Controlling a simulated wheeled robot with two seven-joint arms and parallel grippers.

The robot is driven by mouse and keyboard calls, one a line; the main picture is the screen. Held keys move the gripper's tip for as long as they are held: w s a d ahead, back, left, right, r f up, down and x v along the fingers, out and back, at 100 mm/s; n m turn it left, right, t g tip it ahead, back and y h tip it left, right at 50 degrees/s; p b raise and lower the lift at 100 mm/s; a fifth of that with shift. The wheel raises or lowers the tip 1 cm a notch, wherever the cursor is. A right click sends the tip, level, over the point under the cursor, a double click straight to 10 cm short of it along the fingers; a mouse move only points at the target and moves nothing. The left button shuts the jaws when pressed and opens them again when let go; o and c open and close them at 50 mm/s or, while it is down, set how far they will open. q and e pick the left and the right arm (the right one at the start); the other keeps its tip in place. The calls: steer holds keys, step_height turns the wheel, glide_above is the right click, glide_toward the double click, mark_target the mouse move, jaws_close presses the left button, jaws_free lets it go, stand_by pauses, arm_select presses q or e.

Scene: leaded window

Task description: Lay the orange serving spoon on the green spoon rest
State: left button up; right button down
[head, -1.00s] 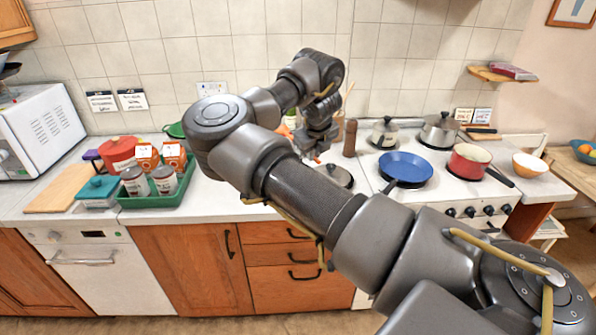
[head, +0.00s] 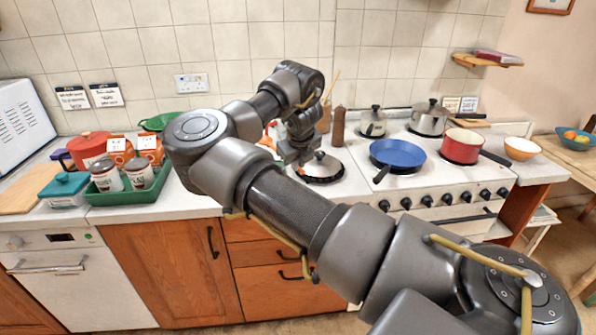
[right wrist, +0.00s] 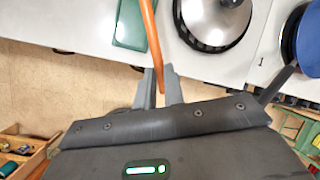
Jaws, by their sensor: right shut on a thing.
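The orange serving spoon (right wrist: 151,35) shows in the right wrist view as a long orange handle. My right gripper (right wrist: 159,76) is shut on it. The handle runs away from the fingers toward the top edge of the picture, and its far end is out of frame. The green spoon rest (right wrist: 130,28) lies on the white counter, and the handle overlaps its right edge in that view. I cannot tell whether they touch. In the head view my right gripper (head: 297,156) is low over the counter, left of the lidded pan; my arm hides much there. My left gripper is not in view.
A lidded pan (head: 324,167) is close right of my right gripper. A pepper mill (head: 338,127) stands behind it. A blue frying pan (head: 397,154) and red saucepan (head: 461,146) are on the stove. A green tray (head: 130,190) with jars is at the left.

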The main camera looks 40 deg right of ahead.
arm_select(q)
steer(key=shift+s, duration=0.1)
arm_select(e)
steer(key=shift+w+f, duration=0.1)
steer(key=shift+f, duration=0.05)
steer(key=shift+f+b, duration=0.9)
steer(key=shift+f, duration=0.25)
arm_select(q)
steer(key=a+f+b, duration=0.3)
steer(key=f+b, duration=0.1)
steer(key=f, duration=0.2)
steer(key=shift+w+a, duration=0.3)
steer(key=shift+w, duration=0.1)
arm_select(e)
step_height(320, 180, down, 6)
steer(key=shift+r, duration=0.1)
